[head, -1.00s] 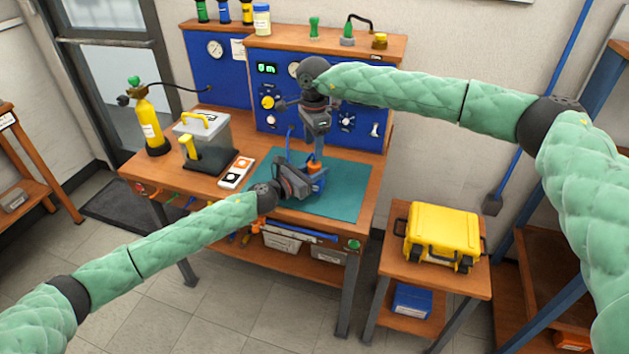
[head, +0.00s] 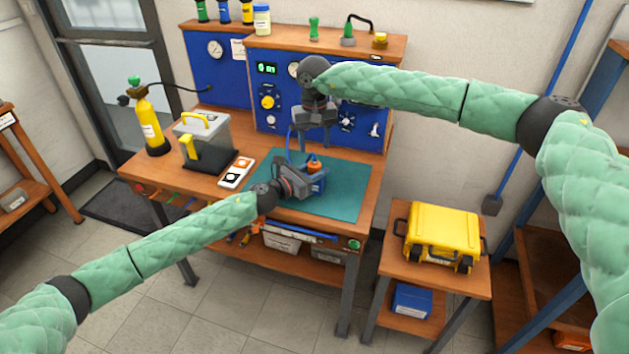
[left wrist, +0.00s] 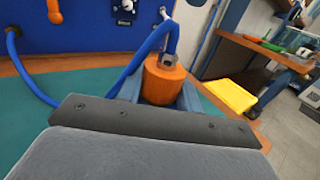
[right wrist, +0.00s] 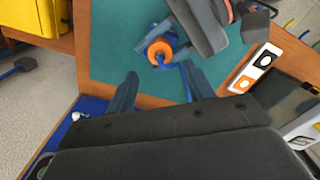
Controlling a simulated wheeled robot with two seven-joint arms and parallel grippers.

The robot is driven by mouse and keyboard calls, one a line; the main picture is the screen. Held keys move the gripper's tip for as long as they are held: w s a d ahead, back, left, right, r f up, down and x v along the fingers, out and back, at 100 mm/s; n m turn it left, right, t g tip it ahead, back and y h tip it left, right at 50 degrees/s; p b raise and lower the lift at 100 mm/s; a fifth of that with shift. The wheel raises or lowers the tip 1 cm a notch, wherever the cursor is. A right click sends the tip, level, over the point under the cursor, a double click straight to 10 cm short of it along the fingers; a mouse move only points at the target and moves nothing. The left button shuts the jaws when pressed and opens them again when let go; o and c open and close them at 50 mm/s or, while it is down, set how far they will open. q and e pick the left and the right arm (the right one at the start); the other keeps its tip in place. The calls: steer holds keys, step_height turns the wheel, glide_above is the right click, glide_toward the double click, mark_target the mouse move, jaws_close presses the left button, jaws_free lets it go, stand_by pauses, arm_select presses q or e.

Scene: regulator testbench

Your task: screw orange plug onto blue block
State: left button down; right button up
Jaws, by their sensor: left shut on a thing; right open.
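The orange plug (head: 314,164) sits upright on top of the blue block (head: 318,183) on the teal mat. In the left wrist view the orange plug (left wrist: 163,80) has a grey fitting on top with a blue hose running from it. My left gripper (head: 306,186) is shut on the blue block at the mat, low beside the plug. My right gripper (head: 312,148) is open and empty above the plug. In the right wrist view its fingers (right wrist: 160,88) are apart and the plug (right wrist: 159,50) lies beyond them. The threads are hidden.
The teal mat (head: 343,192) has free room to the right. A switch box (head: 236,173) lies left of the mat. A blue panel (head: 350,110) with gauges and knobs stands behind. A yellow case (head: 441,234) stands on the side table.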

mark_target(315, 163)
steer(key=shift+n, duration=1.2)
steer(key=shift+f, duration=4)
steer(key=c, duration=0.9)
steer(key=o, duration=1)
steer(key=shift+r, duration=0.15)
